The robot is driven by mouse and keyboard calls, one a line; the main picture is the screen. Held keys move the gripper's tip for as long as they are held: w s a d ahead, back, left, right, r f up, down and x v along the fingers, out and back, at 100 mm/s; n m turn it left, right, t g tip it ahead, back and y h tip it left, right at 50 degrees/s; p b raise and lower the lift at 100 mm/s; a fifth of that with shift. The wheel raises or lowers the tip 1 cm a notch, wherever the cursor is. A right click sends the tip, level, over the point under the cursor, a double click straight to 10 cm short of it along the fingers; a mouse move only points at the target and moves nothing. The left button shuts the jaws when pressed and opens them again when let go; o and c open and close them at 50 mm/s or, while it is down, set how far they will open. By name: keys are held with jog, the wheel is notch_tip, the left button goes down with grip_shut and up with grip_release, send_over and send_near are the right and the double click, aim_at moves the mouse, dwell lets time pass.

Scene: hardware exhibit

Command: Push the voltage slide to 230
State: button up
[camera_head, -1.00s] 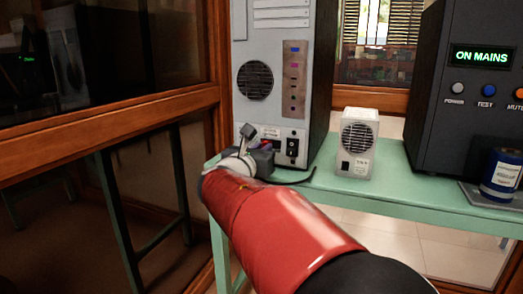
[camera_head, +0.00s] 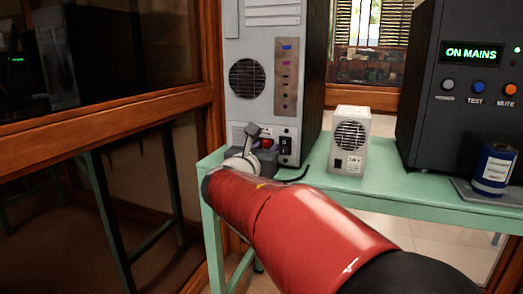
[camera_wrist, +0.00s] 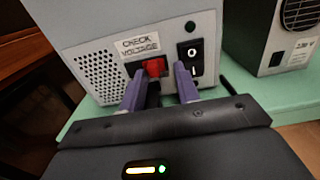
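The red voltage slide (camera_wrist: 155,67) sits on the back of the grey computer tower (camera_wrist: 105,35), under a "CHECK VOLTAGE" label (camera_wrist: 139,45). The slide also shows as a small red spot in the head view (camera_head: 266,143). No voltage number can be read on it. My gripper (camera_wrist: 160,80) is at the panel with its two purple fingers apart and nothing clasped between them. The left fingertip is at the slide's lower left side. I cannot tell whether either finger touches.
The tower stands on a green table (camera_head: 395,190). A small white fan box (camera_head: 350,140) stands to its right. Further right are a dark unit showing "ON MAINS" (camera_head: 471,54) and a blue can (camera_head: 494,170). A wood-framed glass partition (camera_head: 110,105) is at the left.

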jog(key=shift+a, duration=0.1)
jog(key=v, duration=0.7)
jog(key=shift+s, duration=0.4)
jog(key=shift+a, duration=0.1)
